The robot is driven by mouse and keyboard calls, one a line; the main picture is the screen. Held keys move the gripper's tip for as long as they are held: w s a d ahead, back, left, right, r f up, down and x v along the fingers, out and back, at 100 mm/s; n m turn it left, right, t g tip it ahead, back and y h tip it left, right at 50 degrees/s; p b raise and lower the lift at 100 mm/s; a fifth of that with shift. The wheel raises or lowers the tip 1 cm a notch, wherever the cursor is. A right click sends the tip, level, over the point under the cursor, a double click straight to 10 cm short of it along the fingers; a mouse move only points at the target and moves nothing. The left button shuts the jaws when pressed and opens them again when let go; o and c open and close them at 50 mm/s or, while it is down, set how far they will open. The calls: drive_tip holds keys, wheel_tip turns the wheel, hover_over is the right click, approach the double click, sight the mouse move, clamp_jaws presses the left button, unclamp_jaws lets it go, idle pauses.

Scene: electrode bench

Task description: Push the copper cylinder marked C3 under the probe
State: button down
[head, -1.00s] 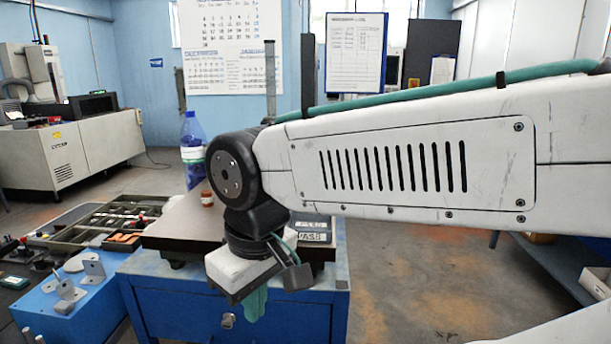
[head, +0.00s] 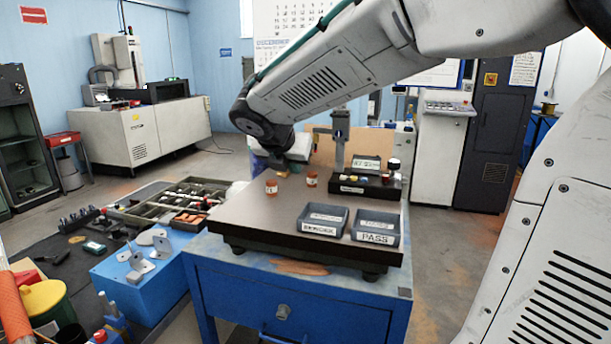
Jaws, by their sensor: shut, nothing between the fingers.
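Two grey trays stand at the plate's front right, a left tray (head: 322,220) and a right tray marked PASS (head: 376,227). A black block with small pieces (head: 368,187) is at the stand's foot. A blue box with metal brackets (head: 140,280) stands left. The plate's left front is clear.

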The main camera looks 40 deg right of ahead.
sight(310, 181)
drive_tip(key=x, duration=1)
drive_tip(key=shift+w+d+f, duration=0.1)
drive_tip(key=shift+w+d, duration=0.1)
drive_tip(key=shift+w, duration=0.05)
drive_tip(key=shift+w+d, duration=0.75)
drive_tip(key=shift+d, duration=0.2)
drive_tip(key=shift+w+d, duration=0.35)
drive_tip(key=shift+d, duration=0.05)
